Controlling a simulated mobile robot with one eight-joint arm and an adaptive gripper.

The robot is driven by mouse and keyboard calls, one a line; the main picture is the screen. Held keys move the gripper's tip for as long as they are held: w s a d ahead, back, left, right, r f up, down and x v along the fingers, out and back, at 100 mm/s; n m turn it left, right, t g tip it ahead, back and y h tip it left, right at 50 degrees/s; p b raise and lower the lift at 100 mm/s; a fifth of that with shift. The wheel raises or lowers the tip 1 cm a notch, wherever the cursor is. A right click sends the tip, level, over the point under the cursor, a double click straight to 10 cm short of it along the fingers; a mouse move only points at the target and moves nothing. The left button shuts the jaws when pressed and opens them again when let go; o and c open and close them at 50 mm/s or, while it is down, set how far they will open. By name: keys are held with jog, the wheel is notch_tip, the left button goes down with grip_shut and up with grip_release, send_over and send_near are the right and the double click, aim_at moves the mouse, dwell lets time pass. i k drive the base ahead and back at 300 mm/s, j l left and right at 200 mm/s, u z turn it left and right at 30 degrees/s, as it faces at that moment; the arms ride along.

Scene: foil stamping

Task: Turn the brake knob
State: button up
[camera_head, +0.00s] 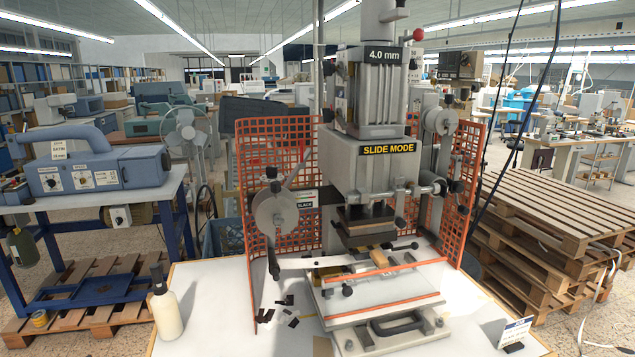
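A grey foil stamping press (375,165) stands on a white table (215,290). It carries the labels "4.0 mm" and "SLIDE MODE". A round grey reel (275,211) is on its left side, beside a small "SLACK" label (306,202). A second reel (440,121) is at its upper right. Several black knobs show on the press, one at the right end of a side rod (438,187). I cannot tell which one is the brake knob. A red ball (418,34) sits near the top. My gripper is not in view.
Orange mesh guards (268,140) flank the press. A white bottle (165,308) and a small sign (515,331) stand on the table. Stacked pallets (560,215) are at the right. A blue machine (95,170) is on a bench at the left. The table's left front is mostly clear.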

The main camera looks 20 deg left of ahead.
aim_at(271, 172)
jog(key=u, duration=1.2)
